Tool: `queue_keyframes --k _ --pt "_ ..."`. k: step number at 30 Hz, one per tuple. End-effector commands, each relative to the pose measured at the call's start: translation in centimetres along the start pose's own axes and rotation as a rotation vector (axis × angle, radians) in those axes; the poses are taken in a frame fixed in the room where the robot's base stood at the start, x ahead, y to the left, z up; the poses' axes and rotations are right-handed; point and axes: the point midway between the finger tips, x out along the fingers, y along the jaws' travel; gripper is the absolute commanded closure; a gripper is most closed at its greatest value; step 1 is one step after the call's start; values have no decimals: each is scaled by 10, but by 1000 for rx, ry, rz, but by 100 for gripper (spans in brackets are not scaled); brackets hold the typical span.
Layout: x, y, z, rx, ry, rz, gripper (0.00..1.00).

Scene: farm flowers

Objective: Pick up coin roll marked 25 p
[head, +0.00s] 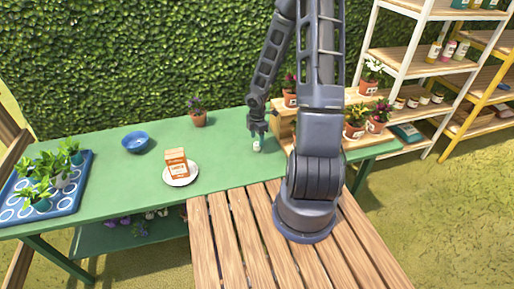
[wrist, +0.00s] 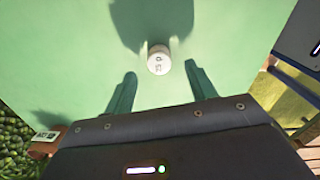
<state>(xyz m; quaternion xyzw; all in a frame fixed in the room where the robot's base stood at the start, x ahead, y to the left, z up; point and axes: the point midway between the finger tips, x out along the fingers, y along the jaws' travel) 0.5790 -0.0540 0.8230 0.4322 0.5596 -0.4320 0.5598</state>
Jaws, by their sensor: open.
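A small white cylinder with dark marks on its top, which looks like the coin roll (wrist: 159,61), stands on the green table. In the wrist view it lies beyond and between the fingertips of my gripper (wrist: 158,82). The marks on its top are too small to read surely. In the head view the coin roll (head: 257,147) is a small pale spot right below my gripper (head: 257,138). My gripper points down, its two fingers are apart, and nothing is held between them.
The green table (head: 110,160) also bears a blue bowl (head: 136,142), a carton (head: 176,162) on a white plate (head: 181,180), a potted plant (head: 198,118) and a blue plant tray (head: 70,195). A wooden step stand (head: 284,123) with potted flowers is close to my gripper's right.

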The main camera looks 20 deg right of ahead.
Motion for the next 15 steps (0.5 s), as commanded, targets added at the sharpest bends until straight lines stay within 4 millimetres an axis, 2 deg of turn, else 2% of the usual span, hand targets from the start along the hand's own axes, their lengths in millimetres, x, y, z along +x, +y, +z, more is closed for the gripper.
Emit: queue_keyframes --k 9,15 --pt "31 1 2 -3 0 -3 44" --pt "45 1 2 -3 0 -1 44"
